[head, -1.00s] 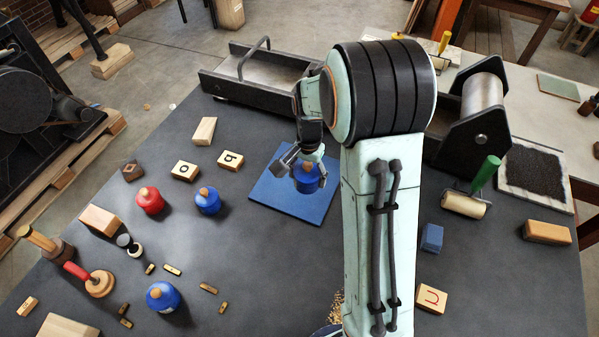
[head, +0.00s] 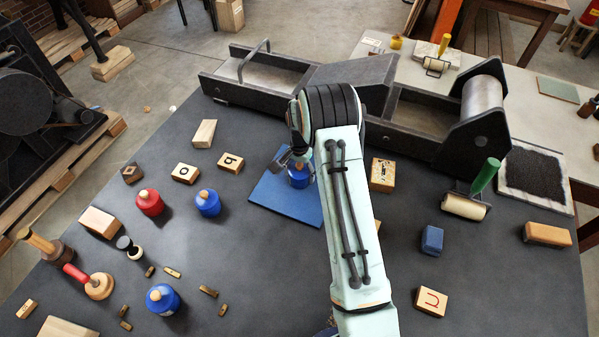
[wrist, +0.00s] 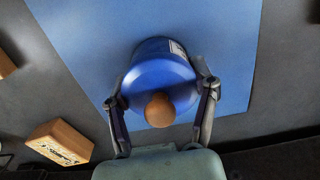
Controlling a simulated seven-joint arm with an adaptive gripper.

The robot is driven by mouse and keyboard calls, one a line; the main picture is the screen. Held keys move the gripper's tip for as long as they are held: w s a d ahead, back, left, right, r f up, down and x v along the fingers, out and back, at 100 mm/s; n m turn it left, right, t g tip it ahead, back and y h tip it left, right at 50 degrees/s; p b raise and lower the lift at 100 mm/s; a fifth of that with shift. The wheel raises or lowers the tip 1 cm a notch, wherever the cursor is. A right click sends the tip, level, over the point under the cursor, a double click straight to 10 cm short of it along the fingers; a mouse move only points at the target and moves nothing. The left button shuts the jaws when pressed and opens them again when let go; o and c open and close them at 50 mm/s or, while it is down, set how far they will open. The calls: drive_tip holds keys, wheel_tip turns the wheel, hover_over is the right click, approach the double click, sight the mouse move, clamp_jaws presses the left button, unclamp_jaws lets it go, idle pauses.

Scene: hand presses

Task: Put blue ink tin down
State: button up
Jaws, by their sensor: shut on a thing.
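A blue ink tin with a round wooden knob (head: 299,176) is over the blue mat (head: 272,191), near the mat's right side in the head view. In the wrist view the tin (wrist: 160,75) sits between both fingers of my gripper (wrist: 162,100), with the blue mat (wrist: 215,30) behind it. My gripper is shut on the tin, one finger at each side. The tin looks upright. I cannot tell whether its base touches the mat. Two other blue tins stand on the table, one (head: 208,203) left of the mat and one (head: 162,298) nearer the front.
A red tin (head: 150,202) and several letter blocks (head: 231,162) stand left of the mat. Another wooden block (head: 382,175) lies close right of my arm. The long press bed (head: 400,110) runs behind. The mat's left part is bare.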

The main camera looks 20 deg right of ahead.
drive_tip(key=shift+f, duration=0.15)
drive_tip(key=o, duration=1.2)
wheel_tip(320, 180, up, 12)
drive_tip(key=shift+r, duration=0.25)
drive_tip(key=s+a+r+n, duration=0.35)
drive_tip(key=s+r, duration=0.25)
drive_tip(key=s, duration=0.2)
drive_tip(key=s+a+r+n, duration=0.2)
drive_tip(key=s+a+r, duration=0.25)
drive_tip(key=s, duration=0.35)
drive_tip(key=s+a+n, duration=0.1)
drive_tip(key=s, duration=0.4)
drive_tip(key=s+a+n, duration=0.1)
drive_tip(key=s+n, duration=0.1)
drive_tip(key=s, duration=0.3)
drive_tip(key=s+a+n, duration=0.1)
drive_tip(key=s, duration=0.4)
drive_tip(key=shift+s+a+f+n+y, duration=0.1)
drive_tip(key=shift+s+n+y, duration=0.2)
drive_tip(key=shift+n+y, duration=0.1)
